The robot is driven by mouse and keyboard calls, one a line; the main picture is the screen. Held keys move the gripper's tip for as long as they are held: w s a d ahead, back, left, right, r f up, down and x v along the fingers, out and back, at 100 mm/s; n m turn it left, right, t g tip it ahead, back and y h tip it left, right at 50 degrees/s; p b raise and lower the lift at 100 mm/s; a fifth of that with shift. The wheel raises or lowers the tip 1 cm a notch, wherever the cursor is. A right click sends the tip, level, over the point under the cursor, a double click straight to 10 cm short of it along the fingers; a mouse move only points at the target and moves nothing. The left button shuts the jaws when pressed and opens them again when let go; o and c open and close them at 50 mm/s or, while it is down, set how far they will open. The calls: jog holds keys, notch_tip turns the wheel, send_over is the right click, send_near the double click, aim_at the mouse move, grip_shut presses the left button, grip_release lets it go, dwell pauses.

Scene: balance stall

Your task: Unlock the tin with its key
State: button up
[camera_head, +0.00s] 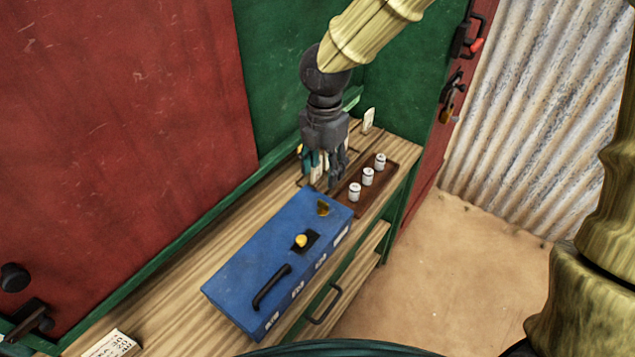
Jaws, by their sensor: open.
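The blue tin (245,262) lies on the wooden counter, with a black handle on its lid. A black lock plate (312,238) on the lid carries a round yellow piece (301,241), which may be the key's head or part of the lock. My gripper (326,180) is open and points down just beyond the tin's far end. Its fingers partly hide small items behind them.
A brown tray (376,187) with three white cylinders (367,176) stands right of my gripper. A small pale card (368,120) stands behind. A written card (110,345) lies at the near left.

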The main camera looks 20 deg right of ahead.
aim_at(323, 202)
jog(key=f+p, duration=0.1)
jog(key=f, duration=0.9)
jog(key=shift+s+f+p, duration=0.15)
jog(key=shift+s+p, duration=0.05)
jog(key=shift+p, duration=0.2)
jog(key=shift+c, duration=0.2)
jog(key=c, duration=1)
